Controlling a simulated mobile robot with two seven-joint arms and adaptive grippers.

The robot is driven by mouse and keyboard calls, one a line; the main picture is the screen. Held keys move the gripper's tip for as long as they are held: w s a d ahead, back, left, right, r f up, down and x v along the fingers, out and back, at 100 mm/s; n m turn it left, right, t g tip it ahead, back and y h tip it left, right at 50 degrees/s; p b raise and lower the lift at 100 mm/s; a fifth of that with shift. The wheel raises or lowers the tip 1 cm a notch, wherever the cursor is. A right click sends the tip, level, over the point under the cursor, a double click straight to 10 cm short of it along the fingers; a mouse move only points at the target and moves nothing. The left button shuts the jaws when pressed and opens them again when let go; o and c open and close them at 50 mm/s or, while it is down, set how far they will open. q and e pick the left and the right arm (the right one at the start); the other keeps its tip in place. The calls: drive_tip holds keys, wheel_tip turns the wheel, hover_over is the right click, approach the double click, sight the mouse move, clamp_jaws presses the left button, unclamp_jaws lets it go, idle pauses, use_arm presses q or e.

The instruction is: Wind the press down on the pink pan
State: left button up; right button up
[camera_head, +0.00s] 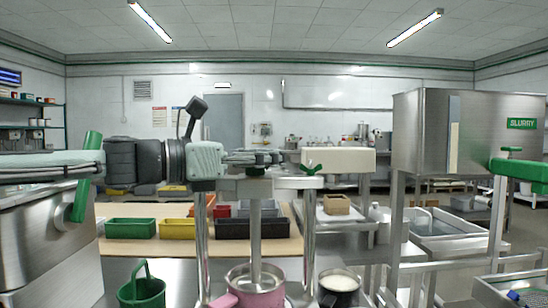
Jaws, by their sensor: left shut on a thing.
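The pink pan (262,299) stands low in the middle of the head view, its handle pointing left and its bottom cut off by the frame. The press (254,220) stands over it, with metal posts at both sides and a central steel shaft reaching down into the pan. I cannot tell what the shaft's lower end touches. My left gripper (262,158) comes in from the left and is shut at the top of the shaft, on the press handle, which its fingers mostly hide. My right gripper is not in view.
A green bucket (142,292) stands left of the pan and a dark pot with pale contents (339,280) stands right of it. Green, yellow and dark bins (131,228) sit on the bench behind. A steel slurry tank (425,130) stands at the right.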

use_arm(q)
drive_tip(key=shift+g, duration=0.3)
drive_tip(key=o, duration=1.4)
drive_tip(key=v, duration=1.2)
